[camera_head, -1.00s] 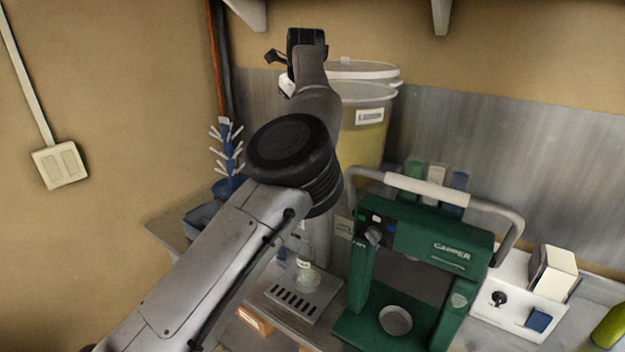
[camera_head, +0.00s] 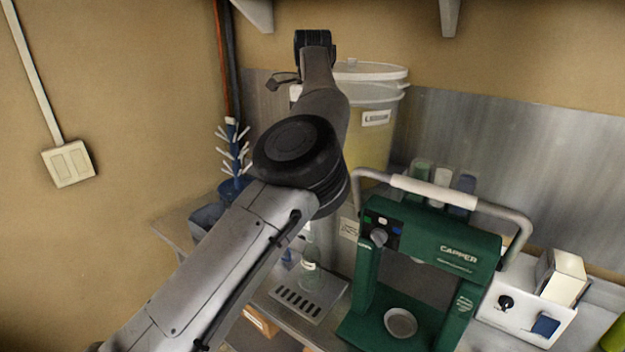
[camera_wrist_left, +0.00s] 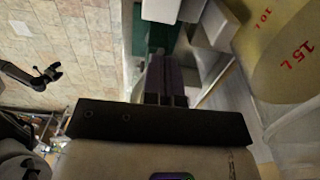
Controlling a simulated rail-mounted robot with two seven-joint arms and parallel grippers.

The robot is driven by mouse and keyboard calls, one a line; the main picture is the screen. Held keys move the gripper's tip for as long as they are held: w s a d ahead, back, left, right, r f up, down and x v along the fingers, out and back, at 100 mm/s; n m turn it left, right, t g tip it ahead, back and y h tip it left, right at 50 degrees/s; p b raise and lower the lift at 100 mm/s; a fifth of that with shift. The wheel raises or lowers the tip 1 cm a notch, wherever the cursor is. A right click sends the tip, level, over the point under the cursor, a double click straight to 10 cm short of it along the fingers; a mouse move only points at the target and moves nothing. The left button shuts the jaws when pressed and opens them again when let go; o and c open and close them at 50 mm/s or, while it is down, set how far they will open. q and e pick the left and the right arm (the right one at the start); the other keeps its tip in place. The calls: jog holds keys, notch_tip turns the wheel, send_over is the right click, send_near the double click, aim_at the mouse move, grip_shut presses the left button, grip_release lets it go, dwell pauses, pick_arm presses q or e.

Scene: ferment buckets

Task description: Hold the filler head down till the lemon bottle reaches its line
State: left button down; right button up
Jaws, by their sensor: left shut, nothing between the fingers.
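A clear, slightly greenish bottle (camera_head: 310,266) stands upright on the slotted drip tray (camera_head: 328,304) in the head view, beside the green capper. My left arm hides its upper part, and the filler head is not visible. I cannot make out the liquid level or the line. A tall lidded bucket with yellowish contents (camera_head: 370,145) stands behind, its label apparently lemon. My left gripper is mostly hidden by its arm there; in the left wrist view its fingers (camera_wrist_left: 165,80) are shut with nothing between them. A dark jawed part (camera_wrist_left: 45,76) at left may be my right gripper.
The green capper (camera_head: 462,246) with its raised handle (camera_head: 436,190) stands just right of the tray. A white box with a knob (camera_head: 490,306) is further right. A blue bottle rack (camera_head: 233,150) stands at the left near the wall.

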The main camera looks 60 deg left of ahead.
pick_arm(q)
notch_tip(320, 180, down, 14)
jog(key=p, duration=0.3)
dwell(0.4)
